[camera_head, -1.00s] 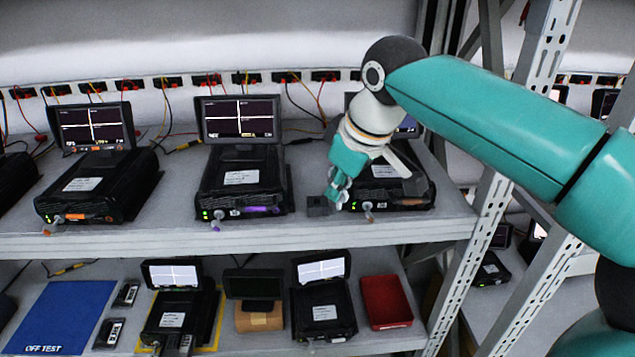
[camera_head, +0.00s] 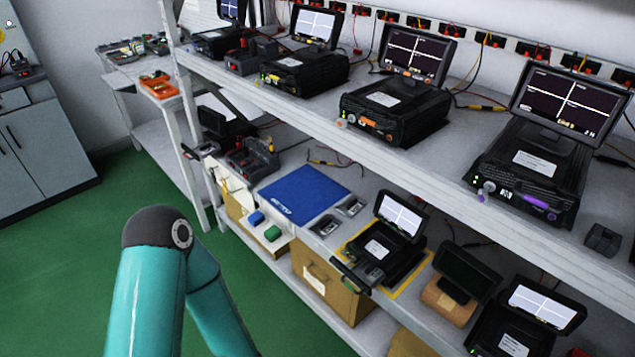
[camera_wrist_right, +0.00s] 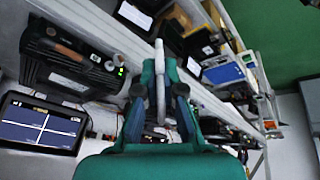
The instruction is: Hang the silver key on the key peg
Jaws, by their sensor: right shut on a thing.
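In the right wrist view my right gripper (camera_wrist_right: 160,88) is shut on a slender, pale silver piece, which looks like the silver key (camera_wrist_right: 160,58). It points away from me between the green fingertips, clear of the shelf. Its far end is hard to make out. In the head view neither gripper shows; only a teal arm of mine stands at the lower left. I cannot pick out the key peg for certain in either view.
A blue mat (camera_head: 303,192) lies on the lower shelf. An orange tray (camera_head: 160,87) stands on a bench at the back left. Green floor (camera_head: 60,260) is free.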

